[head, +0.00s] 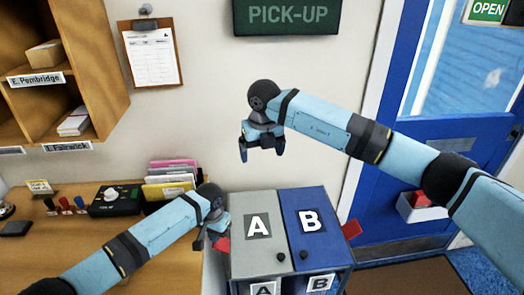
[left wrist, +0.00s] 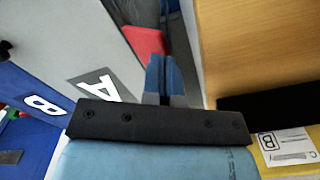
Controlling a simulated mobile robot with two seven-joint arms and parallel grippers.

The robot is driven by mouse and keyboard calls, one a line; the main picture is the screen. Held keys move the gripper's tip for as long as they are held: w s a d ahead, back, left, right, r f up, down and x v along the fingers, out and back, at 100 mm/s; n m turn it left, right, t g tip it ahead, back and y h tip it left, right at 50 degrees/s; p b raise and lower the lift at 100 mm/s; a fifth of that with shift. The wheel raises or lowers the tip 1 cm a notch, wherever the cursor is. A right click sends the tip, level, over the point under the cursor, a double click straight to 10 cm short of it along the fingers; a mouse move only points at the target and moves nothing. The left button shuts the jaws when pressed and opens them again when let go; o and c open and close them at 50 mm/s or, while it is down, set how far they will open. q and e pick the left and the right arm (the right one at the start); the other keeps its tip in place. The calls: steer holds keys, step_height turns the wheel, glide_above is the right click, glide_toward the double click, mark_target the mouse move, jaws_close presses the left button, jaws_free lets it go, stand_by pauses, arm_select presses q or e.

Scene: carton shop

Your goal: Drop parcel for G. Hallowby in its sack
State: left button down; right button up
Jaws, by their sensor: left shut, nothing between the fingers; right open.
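No parcel marked for G. Hallowby is readable in either view. A grey lid marked A (head: 258,250) and a blue lid marked B (head: 325,240) top a double bin; both look closed, and any sacks inside are hidden. Lid A also shows in the left wrist view (left wrist: 75,35). My left gripper (head: 203,243) is shut and empty, just left of lid A near a red tab (head: 222,246). Its closed fingers show in the left wrist view (left wrist: 162,72). My right gripper (head: 262,152) is open and empty, pointing down above the bin.
Pigeonholes at upper left hold a small box (head: 44,54) labelled E. Pembridge and some envelopes (head: 74,122). A clipboard (head: 152,55) hangs on the wall. The wooden counter (head: 180,272) carries a black control box (head: 115,200) and a file rack (head: 168,180). A blue door (head: 385,190) stands right.

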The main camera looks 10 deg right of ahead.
arm_select(q)
steer(key=shift+r+p, duration=2.05)
steer(key=shift+r, duration=0.2)
